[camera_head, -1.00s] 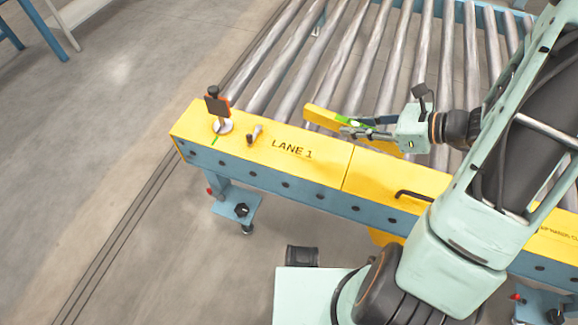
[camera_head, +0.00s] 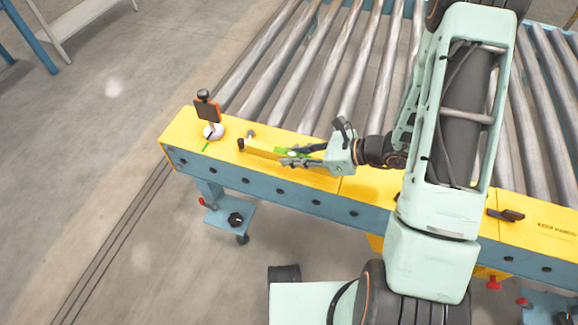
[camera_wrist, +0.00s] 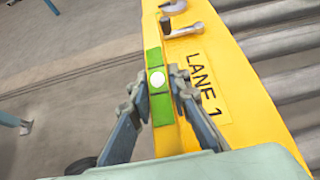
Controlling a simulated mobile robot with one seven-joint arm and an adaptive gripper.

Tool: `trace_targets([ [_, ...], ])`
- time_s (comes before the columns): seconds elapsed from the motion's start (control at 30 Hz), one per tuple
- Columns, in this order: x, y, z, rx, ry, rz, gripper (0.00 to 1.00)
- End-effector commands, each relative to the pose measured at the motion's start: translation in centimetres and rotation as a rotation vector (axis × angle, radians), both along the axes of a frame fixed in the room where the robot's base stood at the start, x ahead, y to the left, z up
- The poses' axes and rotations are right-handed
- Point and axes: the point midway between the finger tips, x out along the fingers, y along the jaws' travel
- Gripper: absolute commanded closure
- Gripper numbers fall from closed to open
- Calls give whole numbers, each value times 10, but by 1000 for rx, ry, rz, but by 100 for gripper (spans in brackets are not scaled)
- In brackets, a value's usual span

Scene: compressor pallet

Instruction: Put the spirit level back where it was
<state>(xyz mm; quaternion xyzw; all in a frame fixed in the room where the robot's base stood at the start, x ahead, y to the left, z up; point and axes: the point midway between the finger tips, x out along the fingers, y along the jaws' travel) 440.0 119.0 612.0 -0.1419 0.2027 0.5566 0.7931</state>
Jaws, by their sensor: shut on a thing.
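The spirit level is a yellow bar with a green middle section and a pale round vial (camera_wrist: 157,80). In the head view the spirit level (camera_head: 266,150) lies along the yellow side rail (camera_head: 180,130), its yellow blending with the rail. My gripper (camera_head: 290,157) is shut on its green middle, and in the wrist view my gripper's fingers (camera_wrist: 158,92) sit on both sides of it. The level is at or just above the rail's top, beside the LANE 1 lettering (camera_wrist: 206,85); I cannot tell whether it touches. My gripper and arm hide part of the rail and lettering in the head view.
An orange-framed dark plate on a post (camera_head: 208,112) stands at the rail's left end, near a green mark (camera_head: 205,147). A small dark-tipped peg (camera_head: 241,145) stands close to the level's left end. Metal rollers (camera_head: 315,70) lie behind. A black handle (camera_head: 507,215) is at right.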

Motion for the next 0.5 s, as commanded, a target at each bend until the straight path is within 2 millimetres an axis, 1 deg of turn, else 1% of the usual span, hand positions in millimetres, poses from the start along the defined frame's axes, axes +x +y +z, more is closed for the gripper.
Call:
trace_targets([
  [0.17,4,7,-9,1,0,2,100],
  [0.23,7,11,-17,1,0,2,100],
  [0.3,6,10,-31,1,3,-1,100],
  [0.4,6,9,-43,0,1,0,100],
  [0.5,6,9,-43,0,-2,0,100],
])
